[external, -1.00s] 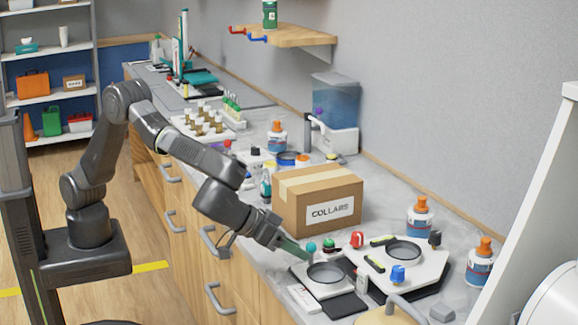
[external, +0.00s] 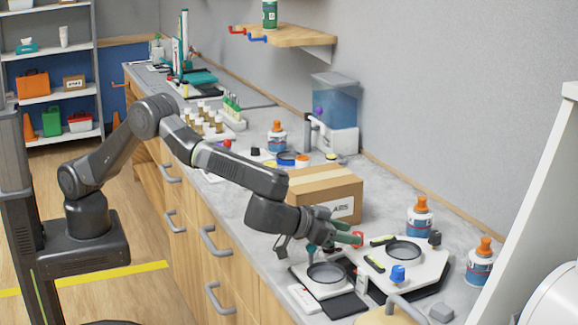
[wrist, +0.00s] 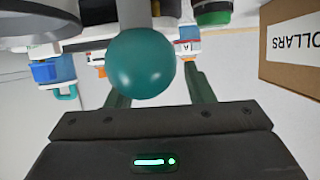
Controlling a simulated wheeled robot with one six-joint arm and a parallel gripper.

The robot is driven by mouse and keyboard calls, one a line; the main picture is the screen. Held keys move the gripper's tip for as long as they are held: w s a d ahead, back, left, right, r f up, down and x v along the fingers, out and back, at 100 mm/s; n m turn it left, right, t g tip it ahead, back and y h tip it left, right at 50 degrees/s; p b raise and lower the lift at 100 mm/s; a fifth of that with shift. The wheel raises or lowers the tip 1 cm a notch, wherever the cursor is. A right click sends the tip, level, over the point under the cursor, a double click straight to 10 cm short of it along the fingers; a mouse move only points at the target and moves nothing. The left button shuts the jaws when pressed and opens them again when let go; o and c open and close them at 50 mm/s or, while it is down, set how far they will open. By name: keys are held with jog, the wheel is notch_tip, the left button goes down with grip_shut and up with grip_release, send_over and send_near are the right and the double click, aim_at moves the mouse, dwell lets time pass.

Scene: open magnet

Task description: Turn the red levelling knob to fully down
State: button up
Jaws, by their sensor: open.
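The red levelling knob (external: 358,239) stands at the back left of the white plate with the round opening, partly hidden by my gripper in the external view. My gripper (external: 350,232) is open, its green fingers pointing right toward the knob. I cannot tell whether the knob lies between the fingertips. In the wrist view both green fingers stand apart. A teal ball (wrist: 141,63) hides much of the space between them, and I cannot make out the red knob there.
The teal ball also shows below the gripper (external: 311,248). A cardboard box (external: 320,190) stands close behind the gripper. A blue knob (external: 398,274) and a black knob (external: 435,238) are on the plate. Bottles (external: 419,217) stand behind it.

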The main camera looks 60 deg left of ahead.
aim_at(358, 234)
jog(key=shift+p+x, duration=0.35)
jog(key=shift+x, duration=1.55)
jog(key=c, duration=1)
